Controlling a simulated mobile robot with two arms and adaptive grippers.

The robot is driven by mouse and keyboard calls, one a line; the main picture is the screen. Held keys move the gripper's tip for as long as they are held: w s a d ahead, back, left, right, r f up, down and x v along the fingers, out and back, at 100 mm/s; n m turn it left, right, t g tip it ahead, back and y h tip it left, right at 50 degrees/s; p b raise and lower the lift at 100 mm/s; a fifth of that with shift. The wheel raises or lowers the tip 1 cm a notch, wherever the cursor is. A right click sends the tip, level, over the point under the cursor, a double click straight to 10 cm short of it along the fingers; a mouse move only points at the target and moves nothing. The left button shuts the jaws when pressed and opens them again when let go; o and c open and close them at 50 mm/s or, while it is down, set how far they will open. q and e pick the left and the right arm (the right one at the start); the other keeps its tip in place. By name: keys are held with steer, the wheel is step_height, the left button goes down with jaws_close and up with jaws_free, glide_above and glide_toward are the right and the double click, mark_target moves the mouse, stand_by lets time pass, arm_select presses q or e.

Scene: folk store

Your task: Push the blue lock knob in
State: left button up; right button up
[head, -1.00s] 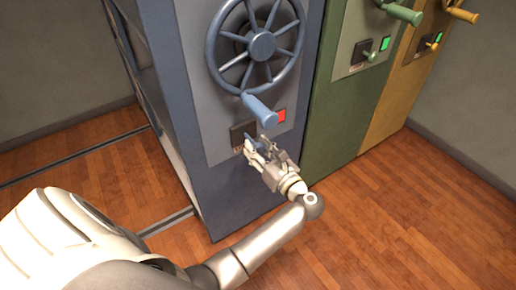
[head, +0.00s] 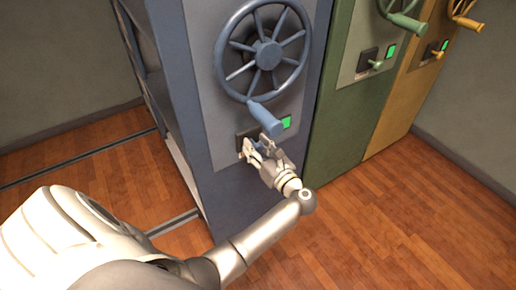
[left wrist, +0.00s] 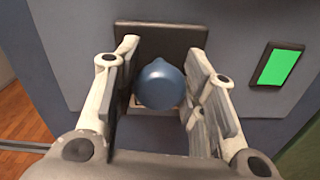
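The blue lock knob (left wrist: 160,84) is round and sits on a dark plate (left wrist: 190,38) on the blue cabinet's front panel. In the left wrist view it lies between the two fingers of my left gripper (left wrist: 163,95), with gaps on both sides. The gripper is open around it. In the head view my left gripper (head: 258,150) is at the dark plate, below the wheel's handle, and mostly hides the knob. The indicator beside the plate (head: 287,122) is green; it also shows in the left wrist view (left wrist: 278,66). My right gripper is not in view.
A blue spoked wheel (head: 267,54) with a protruding handle (head: 265,118) is just above my left gripper. A green cabinet (head: 345,120) and a yellow cabinet (head: 410,90) stand to the right. The wooden floor (head: 360,230) in front is clear.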

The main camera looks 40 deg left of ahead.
arm_select(q)
steer(key=o, duration=0.3)
steer(key=shift+a+f, duration=0.1)
steer(key=v, duration=1.2)
stand_by(0.5)
